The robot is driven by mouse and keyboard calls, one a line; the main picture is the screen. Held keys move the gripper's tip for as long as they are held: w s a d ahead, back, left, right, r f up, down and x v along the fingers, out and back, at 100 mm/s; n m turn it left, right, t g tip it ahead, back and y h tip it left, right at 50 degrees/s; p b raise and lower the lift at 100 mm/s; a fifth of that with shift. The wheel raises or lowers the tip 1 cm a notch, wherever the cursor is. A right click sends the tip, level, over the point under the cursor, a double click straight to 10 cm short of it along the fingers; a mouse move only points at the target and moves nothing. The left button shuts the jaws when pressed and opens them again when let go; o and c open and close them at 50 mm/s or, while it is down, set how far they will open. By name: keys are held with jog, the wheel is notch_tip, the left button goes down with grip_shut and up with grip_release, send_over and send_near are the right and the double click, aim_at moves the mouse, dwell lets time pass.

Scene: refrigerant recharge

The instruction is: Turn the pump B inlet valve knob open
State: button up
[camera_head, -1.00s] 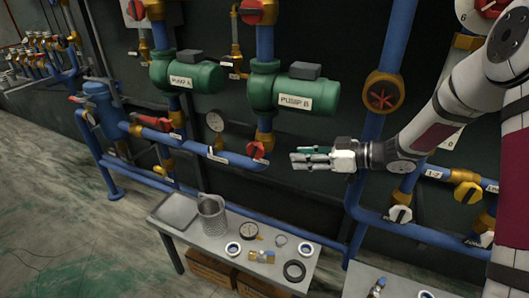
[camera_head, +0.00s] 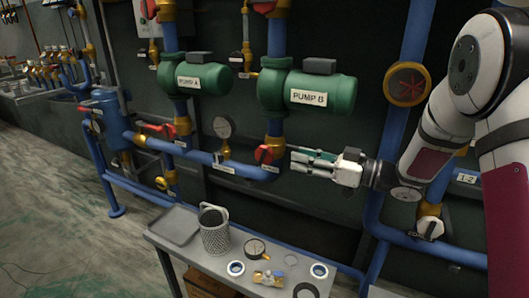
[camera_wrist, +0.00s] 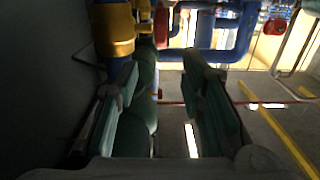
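The red valve knob (camera_head: 264,154) sits on the blue pipe with a brass fitting, directly below the green pump labelled PUMP B (camera_head: 310,92). I take it as the pump B inlet valve. My gripper (camera_head: 293,159) is just right of this knob, pointing left at about its height, with a small gap between. The gripper is empty; its two green-padded fingers stand apart in the wrist view (camera_wrist: 160,72). A red part (camera_wrist: 161,27) shows beyond the fingers there, near a brass fitting (camera_wrist: 112,30); I cannot tell if it is the same knob.
Pump A (camera_head: 195,78) and a pressure gauge (camera_head: 222,127) are to the left. A metal table (camera_head: 190,252) with a mesh canister (camera_head: 214,232) and small parts stands below. A vertical blue pipe with a round brass valve (camera_head: 407,84) rises behind my arm.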

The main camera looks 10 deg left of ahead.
aim_at(271, 149)
jog(key=b+x, duration=0.3)
jog(key=x, duration=0.8)
jog(key=shift+a, duration=0.3)
grip_shut()
